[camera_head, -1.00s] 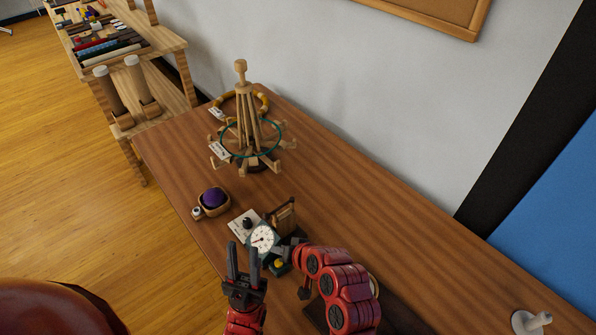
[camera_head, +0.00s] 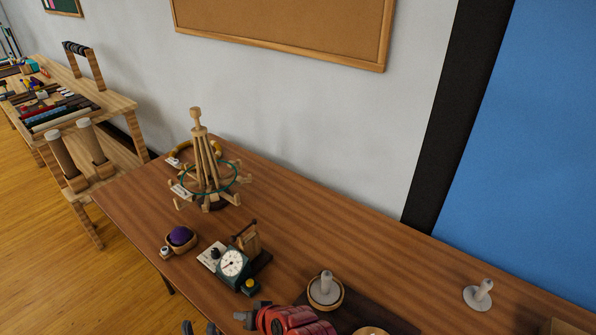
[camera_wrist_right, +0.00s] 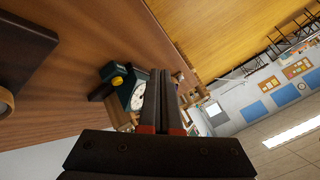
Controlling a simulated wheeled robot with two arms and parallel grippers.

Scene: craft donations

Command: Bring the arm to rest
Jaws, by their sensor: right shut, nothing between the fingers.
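My left gripper (camera_head: 199,327) just shows at the bottom edge of the head view, with two dark fingertips standing apart and nothing between them. The rest of that arm is out of frame. My right gripper (camera_head: 243,315) lies at the bottom of the head view, at the left end of the red right arm, near the front of the dial scale (camera_head: 233,264). In the right wrist view my right gripper (camera_wrist_right: 164,88) has its fingers together, empty, with the scale beyond them to the left.
A wooden stand (camera_head: 205,165) with hoops stands at the back left of the table. A small bowl with a purple ball (camera_head: 180,236) sits left of the scale. A round wooden dish with a grey peg (camera_head: 326,288) is to its right.

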